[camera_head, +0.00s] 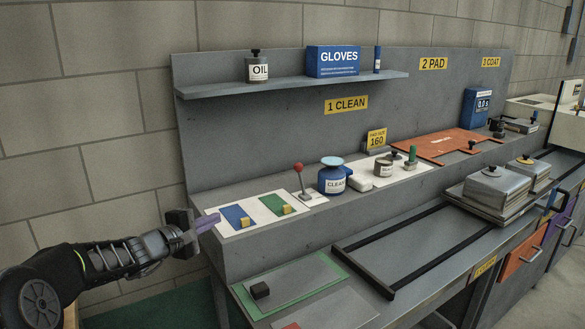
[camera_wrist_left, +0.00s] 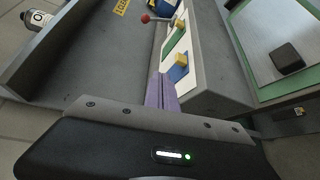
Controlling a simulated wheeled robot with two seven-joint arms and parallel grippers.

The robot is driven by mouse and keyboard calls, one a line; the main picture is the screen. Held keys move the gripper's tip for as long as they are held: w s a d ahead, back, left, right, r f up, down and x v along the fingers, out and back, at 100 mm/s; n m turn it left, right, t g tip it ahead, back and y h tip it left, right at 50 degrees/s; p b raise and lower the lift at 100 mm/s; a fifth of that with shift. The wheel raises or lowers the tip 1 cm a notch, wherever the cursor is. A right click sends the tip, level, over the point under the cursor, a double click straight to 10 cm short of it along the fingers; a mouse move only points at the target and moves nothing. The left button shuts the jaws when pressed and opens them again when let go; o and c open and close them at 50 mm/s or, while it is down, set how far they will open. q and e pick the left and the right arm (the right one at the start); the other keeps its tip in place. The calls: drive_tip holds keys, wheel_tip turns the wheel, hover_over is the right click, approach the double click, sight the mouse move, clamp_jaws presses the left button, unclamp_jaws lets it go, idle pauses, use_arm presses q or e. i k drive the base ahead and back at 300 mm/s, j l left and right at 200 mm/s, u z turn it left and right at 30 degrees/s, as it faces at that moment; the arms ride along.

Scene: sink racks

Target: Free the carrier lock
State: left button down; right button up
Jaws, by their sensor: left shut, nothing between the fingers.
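My left gripper (camera_head: 208,223) is shut and empty, its purple fingers together just left of the white panel (camera_head: 240,229) with blue and green pads. The closed fingers also show in the left wrist view (camera_wrist_left: 161,90), beside that panel's end. A carrier-like stack of grey plates (camera_head: 488,206) with a knobbed block (camera_head: 495,185) sits at the right end of the dark rails (camera_head: 432,212), far from my left gripper. A small blue and purple part (camera_head: 549,211) is beside it near the bench edge; I cannot tell whether it is the lock. My right gripper is not in view.
A shelf holds an OIL can (camera_head: 256,68) and a GLOVES box (camera_head: 332,61). A green-edged tray (camera_head: 245,299) with a black block lies in front. The middle of the rails is clear.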

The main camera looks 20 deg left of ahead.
sight(298, 166)
drive_tip(key=i+l, duration=0.15)
drive_tip(key=i, duration=0.25)
drive_tip(key=i+l, duration=0.1)
drive_tip(key=i, duration=0.3)
